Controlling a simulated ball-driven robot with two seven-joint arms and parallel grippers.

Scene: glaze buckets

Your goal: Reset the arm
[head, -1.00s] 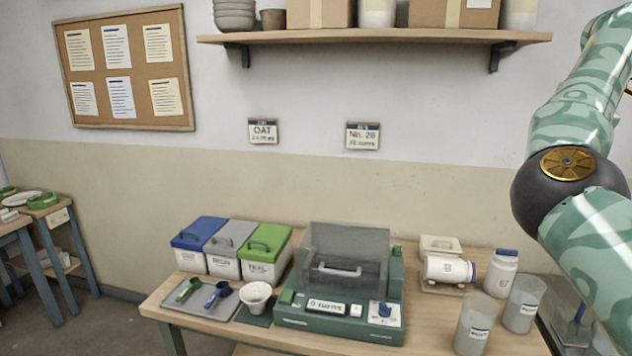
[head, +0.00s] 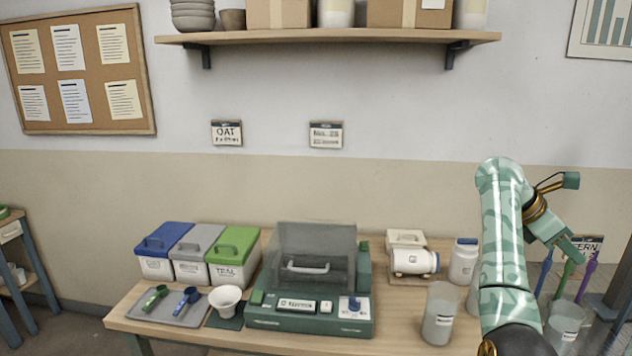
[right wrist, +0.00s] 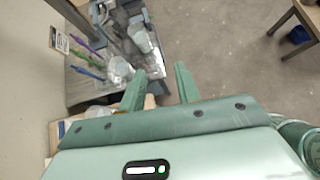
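My right arm is folded up at the right of the head view, with its pale green forearm in front of the table's right end. My right gripper (head: 572,250) points down and to the right there. In the right wrist view its two green fingers (right wrist: 160,82) stand apart with nothing between them, so it is open and empty. Below the fingers are grey floor and part of a work surface. My left gripper is not in view.
The wooden table (head: 125,313) holds blue, grey and green lidded bins (head: 233,257), a green scale with a clear cover (head: 315,260), a white cup (head: 225,300), jars and a grey bucket (head: 439,313). Coloured tools (head: 588,280) stand at the right, near my gripper.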

